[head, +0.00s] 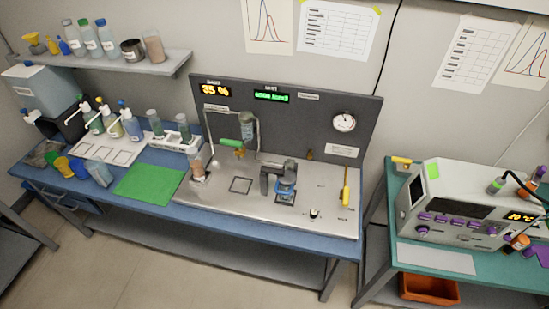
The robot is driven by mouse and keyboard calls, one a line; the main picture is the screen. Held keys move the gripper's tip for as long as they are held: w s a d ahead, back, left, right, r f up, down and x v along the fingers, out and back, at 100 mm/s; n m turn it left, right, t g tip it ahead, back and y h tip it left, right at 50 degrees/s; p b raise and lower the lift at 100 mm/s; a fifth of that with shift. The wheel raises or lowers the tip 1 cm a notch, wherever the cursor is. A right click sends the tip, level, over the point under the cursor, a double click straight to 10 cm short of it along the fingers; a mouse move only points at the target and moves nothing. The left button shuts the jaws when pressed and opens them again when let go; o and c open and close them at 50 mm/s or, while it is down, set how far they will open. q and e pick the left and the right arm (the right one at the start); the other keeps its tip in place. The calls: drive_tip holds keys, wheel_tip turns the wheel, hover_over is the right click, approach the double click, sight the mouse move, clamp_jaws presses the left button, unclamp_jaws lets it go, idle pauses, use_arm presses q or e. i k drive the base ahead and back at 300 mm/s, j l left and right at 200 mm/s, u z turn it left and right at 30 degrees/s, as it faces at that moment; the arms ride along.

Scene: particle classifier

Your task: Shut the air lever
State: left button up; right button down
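A metal station with a dark grey back panel (353,95) stands on the blue bench. A yellow lever (346,185) stands upright near the right end of its steel deck. A green handle (229,142) lies roughly level on a brass-coloured fitting at the panel's left part. A round gauge (344,122) is on the panel's right. I cannot read a label that tells which of these handles is the air lever. Neither of my grippers is in view.
A small black knob (314,213) and a blue-ringed device (286,186) stand on the deck. Bottles and a green mat (149,183) are on the left. A teal bench (404,233) with an instrument (466,200) stands right, beyond a gap.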

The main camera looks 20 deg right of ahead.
sight(345, 190)
drive_tip(key=z, duration=1.45)
drive_tip(key=k+l+z, duration=0.1)
drive_tip(key=l+z, duration=0.2)
drive_tip(key=l, duration=0.2)
